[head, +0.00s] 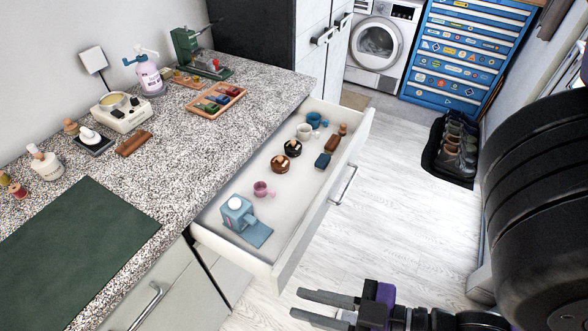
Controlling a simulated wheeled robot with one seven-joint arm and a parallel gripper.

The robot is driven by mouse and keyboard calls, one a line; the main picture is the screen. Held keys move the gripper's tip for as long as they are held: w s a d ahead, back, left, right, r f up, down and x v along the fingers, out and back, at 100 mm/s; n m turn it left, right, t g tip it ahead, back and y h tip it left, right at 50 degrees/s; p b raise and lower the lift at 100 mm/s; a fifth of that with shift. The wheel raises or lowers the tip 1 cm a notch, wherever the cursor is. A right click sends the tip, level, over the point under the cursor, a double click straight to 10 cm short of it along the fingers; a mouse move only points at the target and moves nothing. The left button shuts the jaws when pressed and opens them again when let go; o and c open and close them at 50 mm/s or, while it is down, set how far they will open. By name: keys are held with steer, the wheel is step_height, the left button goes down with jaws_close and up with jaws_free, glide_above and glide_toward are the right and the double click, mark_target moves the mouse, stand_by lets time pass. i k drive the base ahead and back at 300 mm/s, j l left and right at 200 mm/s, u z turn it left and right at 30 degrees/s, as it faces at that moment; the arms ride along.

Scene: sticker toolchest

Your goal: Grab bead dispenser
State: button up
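A light blue boxy object with a white round top and a flat blue piece at its foot (238,213) stands in the near end of the open drawer (282,262). It looks most like the bead dispenser, though I cannot read any label on it. My gripper (296,304) is at the bottom of the head view, outside the drawer and to the right of its near front corner. Its two grey fingers are apart and point left, with nothing between them. It is well apart from the blue object.
The drawer also holds a pink cup (261,189), brown round pieces (281,165), a teal mug (314,119) and a dark blue block (322,160). A green mat (75,250) and several tools lie on the speckled counter (185,150). Shoes (455,150) stand at right; the floor between is clear.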

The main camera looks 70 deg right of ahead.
mark_target(241, 222)
steer(key=k+j+z, duration=0.1)
steer(key=z, duration=0.35)
steer(key=k+j+z, duration=0.15)
steer(key=z, duration=0.25)
steer(key=k+z, duration=0.15)
steer(key=z, duration=0.3)
steer(key=j, duration=0.05)
